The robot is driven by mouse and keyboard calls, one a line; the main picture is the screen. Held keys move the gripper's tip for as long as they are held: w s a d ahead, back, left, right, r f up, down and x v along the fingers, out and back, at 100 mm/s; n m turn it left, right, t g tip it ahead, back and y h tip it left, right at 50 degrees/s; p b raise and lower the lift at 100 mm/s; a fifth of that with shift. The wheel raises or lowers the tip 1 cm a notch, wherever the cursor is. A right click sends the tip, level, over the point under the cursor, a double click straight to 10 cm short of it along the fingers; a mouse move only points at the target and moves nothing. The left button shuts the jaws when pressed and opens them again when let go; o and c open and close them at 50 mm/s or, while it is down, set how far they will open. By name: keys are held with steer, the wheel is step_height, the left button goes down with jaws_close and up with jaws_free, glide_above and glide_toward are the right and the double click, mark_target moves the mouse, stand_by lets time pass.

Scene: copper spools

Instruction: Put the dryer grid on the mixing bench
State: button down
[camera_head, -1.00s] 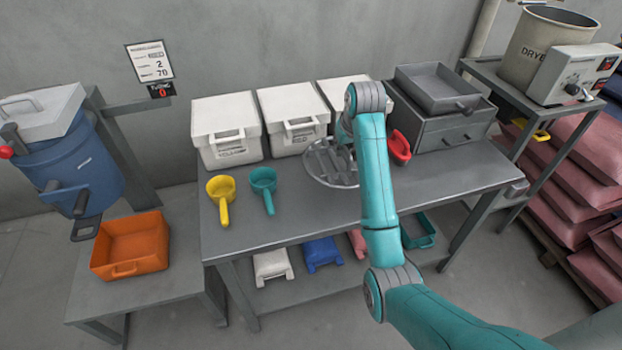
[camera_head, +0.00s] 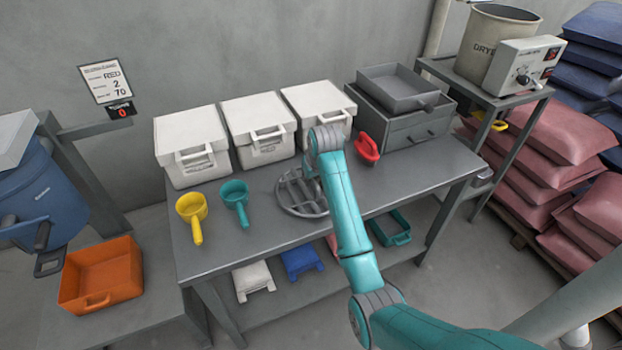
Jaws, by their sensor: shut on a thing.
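The dryer grid (camera_head: 290,206) is a round grey metal grid with bars. It lies level at the middle of the grey mixing bench (camera_head: 255,234), on its top or just above; I cannot tell which. My gripper (camera_head: 309,168) is at the grid's far right side, shut on it. My teal arm and wrist hide most of the fingers and the grid's right edge. The dryer (camera_head: 490,50), a beige drum marked with letters, stands on a stand at the back right.
Three white lidded bins (camera_head: 258,130) line the bench's back. Yellow (camera_head: 192,207) and teal (camera_head: 235,193) scoops lie left of the grid. A red scoop (camera_head: 367,150) and a grey drawer box with tray (camera_head: 410,125) are to the right. The bench's front strip is clear.

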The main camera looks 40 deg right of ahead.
steer(key=c, duration=1.2)
jaws_free()
steer(key=v, duration=1.2)
